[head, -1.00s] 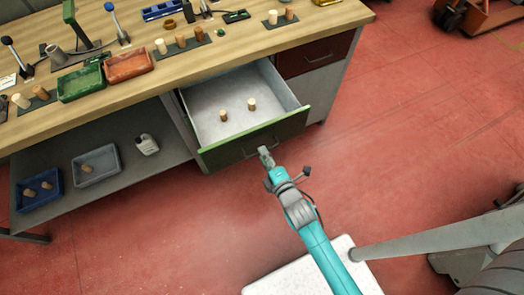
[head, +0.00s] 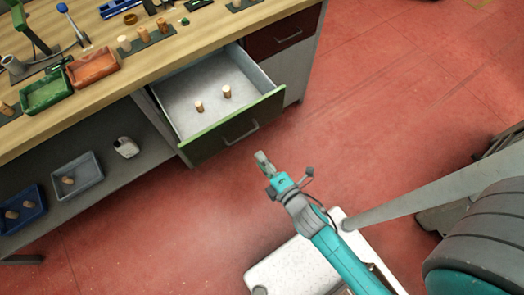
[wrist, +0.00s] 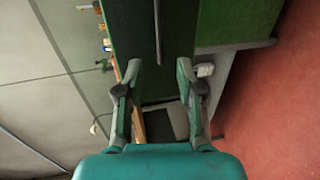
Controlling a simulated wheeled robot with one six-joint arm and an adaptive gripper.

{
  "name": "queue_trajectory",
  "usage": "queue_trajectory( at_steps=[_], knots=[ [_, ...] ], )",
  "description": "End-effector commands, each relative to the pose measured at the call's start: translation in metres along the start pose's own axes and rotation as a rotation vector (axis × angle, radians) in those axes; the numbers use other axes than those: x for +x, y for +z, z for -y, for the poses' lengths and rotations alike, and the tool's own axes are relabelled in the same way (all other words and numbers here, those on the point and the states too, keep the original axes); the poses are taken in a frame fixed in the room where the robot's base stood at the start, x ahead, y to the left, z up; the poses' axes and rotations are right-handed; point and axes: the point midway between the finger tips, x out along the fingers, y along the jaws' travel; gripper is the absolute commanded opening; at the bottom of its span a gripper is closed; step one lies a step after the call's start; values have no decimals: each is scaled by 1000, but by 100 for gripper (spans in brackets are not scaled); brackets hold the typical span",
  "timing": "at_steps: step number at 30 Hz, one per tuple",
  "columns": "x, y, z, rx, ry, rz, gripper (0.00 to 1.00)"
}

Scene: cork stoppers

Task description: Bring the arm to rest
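My teal arm (head: 335,255) reaches out over the red floor toward the workbench. My gripper (head: 262,158) is in front of the open drawer, with a gap of floor showing between it and the drawer handle (head: 242,132). In the wrist view the two fingers of my gripper (wrist: 160,70) stand apart with nothing held between them.
The green-fronted drawer (head: 230,128) is pulled out and holds two cork stoppers (head: 227,91). The wooden bench top (head: 150,70) carries a green tray (head: 47,92) and a red tray (head: 93,67).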

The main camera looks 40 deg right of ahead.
Motion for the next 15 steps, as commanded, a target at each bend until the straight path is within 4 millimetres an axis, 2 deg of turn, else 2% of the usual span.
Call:
queue_trajectory(
  at_steps=[11,15],
  knots=[
    [-1,0,0,4,-1,0,37],
    [-18,0,1,86,-9,-4,37]
  ],
)
